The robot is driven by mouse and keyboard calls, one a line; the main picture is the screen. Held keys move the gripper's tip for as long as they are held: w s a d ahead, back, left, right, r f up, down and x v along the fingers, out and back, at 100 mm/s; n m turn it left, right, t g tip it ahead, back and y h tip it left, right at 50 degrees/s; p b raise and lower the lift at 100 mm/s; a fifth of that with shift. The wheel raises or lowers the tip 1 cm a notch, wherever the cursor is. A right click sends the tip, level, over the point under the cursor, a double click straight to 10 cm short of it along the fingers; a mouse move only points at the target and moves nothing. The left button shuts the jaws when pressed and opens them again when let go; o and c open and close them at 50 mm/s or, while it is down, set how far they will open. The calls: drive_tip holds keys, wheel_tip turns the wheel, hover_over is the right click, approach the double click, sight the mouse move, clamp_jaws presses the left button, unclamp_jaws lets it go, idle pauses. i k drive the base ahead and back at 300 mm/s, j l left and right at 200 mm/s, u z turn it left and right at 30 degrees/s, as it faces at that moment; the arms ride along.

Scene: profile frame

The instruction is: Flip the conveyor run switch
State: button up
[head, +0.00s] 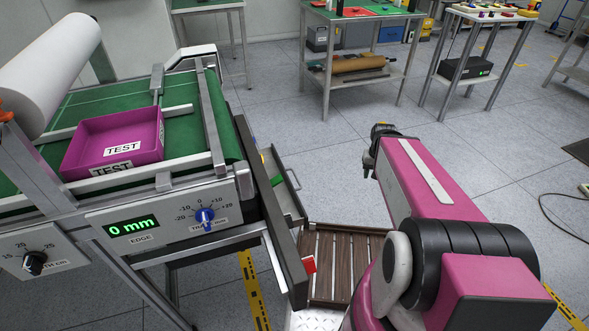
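The conveyor (190,118) with a green belt stands at the left. Its front panel (180,217) carries a blue knob (206,217) on a scale from -20 to +20 and a green display (132,226) reading 0 mm, labelled EDGE. A black knob (34,262) sits on a lower panel at far left. I cannot make out a switch marked as the run switch. My gripper (371,168) is small and dark at the far end of my magenta arm, pointing down, right of the conveyor and apart from it. Its finger opening is not clear.
Tables (365,70) stand behind; floor between is clear.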

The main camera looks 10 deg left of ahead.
sight(275, 182)
drive_tip(key=i+l, duration=0.25)
drive_tip(key=l, duration=0.15)
drive_tip(key=i+l, duration=0.25)
drive_tip(key=l, duration=0.2)
drive_tip(key=i+l, duration=0.25)
drive_tip(key=l, duration=0.15)
drive_tip(key=i+l, duration=0.25)
drive_tip(key=l, duration=0.2)
drive_tip(key=i+l, duration=0.25)
drive_tip(key=l, duration=0.2)
drive_tip(key=i+l, duration=0.25)
drive_tip(key=l, duration=0.15)
drive_tip(key=i+l, duration=0.2)
drive_tip(key=l, duration=0.15)
drive_tip(key=i+l+u, duration=0.1)
drive_tip(key=l, duration=0.3)
drive_tip(key=j+u, duration=0.15)
drive_tip(key=u, duration=0.3)
drive_tip(key=j+u, duration=0.15)
drive_tip(key=u, duration=0.35)
drive_tip(key=j+u, duration=0.1)
drive_tip(key=u, duration=0.35)
drive_tip(key=j+u, duration=0.15)
drive_tip(key=u, duration=0.35)
drive_tip(key=i+u, duration=0.1)
drive_tip(key=u, duration=0.35)
drive_tip(key=i+j+u, duration=0.1)
drive_tip(key=u, duration=0.35)
drive_tip(key=i+u, duration=0.1)
drive_tip(key=u, duration=0.4)
